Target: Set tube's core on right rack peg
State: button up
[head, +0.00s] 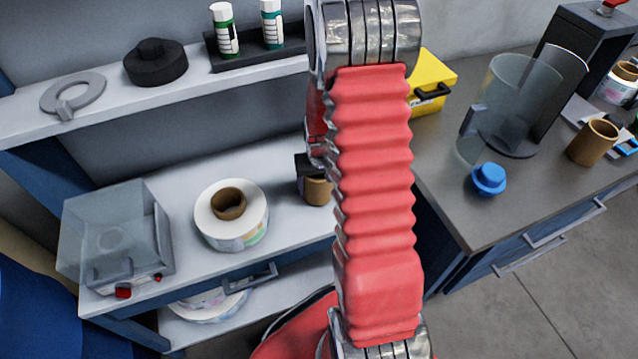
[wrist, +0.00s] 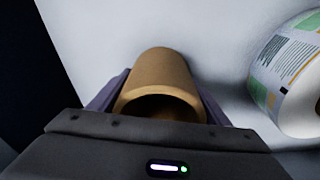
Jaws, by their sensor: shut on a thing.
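My gripper (head: 308,166) is shut on a brown cardboard core (head: 317,190), low over the white bench, largely hidden behind my red arm in the head view. In the wrist view, the same core (wrist: 158,78) sits between the two fingers of my gripper (wrist: 158,105), its open end facing the camera. I cannot tell whether the core touches the bench. A clear tube (head: 508,105) stands on the grey bench at right. Another brown core (head: 592,142) stands on that bench farther right. I cannot make out a rack peg in either view.
A white label roll (head: 232,215) lies left of my gripper; a label roll shows at right in the wrist view (wrist: 290,75). A clear-covered device (head: 115,235) stands farther left. A yellow box (head: 432,80) and blue cap (head: 488,179) are on the grey bench. A shelf (head: 200,77) runs above.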

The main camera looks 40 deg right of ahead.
jog(key=o, duration=1.2)
jog(key=shift+c, duration=0.2)
jog(key=shift+r, duration=0.1)
notch_tip(320, 180, up, 14)
jog(key=s, duration=0.1)
jog(key=shift+s+a+f, duration=0.25)
jog(key=shift+a, duration=0.15)
dwell(0.6)
